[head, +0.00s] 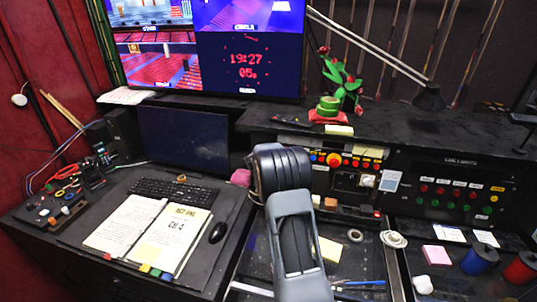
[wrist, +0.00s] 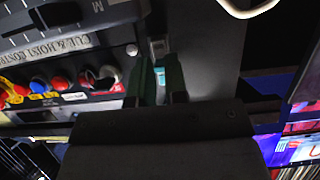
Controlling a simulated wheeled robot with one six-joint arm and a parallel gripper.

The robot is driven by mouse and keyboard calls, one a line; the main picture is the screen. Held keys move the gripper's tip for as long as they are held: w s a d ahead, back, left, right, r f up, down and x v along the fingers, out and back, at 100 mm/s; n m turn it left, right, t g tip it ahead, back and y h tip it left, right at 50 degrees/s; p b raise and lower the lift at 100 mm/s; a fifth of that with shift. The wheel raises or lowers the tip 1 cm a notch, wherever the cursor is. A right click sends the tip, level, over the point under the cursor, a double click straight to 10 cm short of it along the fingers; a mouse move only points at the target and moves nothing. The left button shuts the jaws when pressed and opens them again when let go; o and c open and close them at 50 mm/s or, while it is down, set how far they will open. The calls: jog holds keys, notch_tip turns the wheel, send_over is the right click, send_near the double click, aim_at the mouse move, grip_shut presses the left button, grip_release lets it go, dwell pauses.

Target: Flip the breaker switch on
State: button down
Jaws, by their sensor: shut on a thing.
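In the wrist view my gripper (wrist: 159,70) has its two dark fingers close together, against a grey upright face beside the cue and hoist panel. A small pale, switch-like part (wrist: 158,47) shows at the fingertips, and a teal strip shows between the fingers. The fingers are shut on what looks like the breaker switch, mostly hidden by them. Its on or off position cannot be told. In the head view my arm covers the gripper and the breaker switch.
The cue and hoist panel (wrist: 70,60) with coloured buttons is close beside the fingers. A black desk holds a keyboard (head: 174,191), an open binder (head: 183,238) and a mouse (head: 218,232). A lamp (head: 430,97) and a red-and-green ornament (head: 338,88) stand on the console shelf.

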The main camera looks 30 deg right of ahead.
jog(key=shift+d+r+g+y, duration=0.1)
jog(key=shift+r+g+y, duration=0.15)
jog(key=shift+g+y, duration=0.4)
dwell(0.4)
jog(key=c, duration=1.1)
grip_release()
jog(key=shift+c, duration=0.2)
jog(key=shift+r, duration=0.1)
jog(key=v, duration=1.3)
jog(key=shift+s+a, duration=0.25)
jog(key=shift+s, duration=0.05)
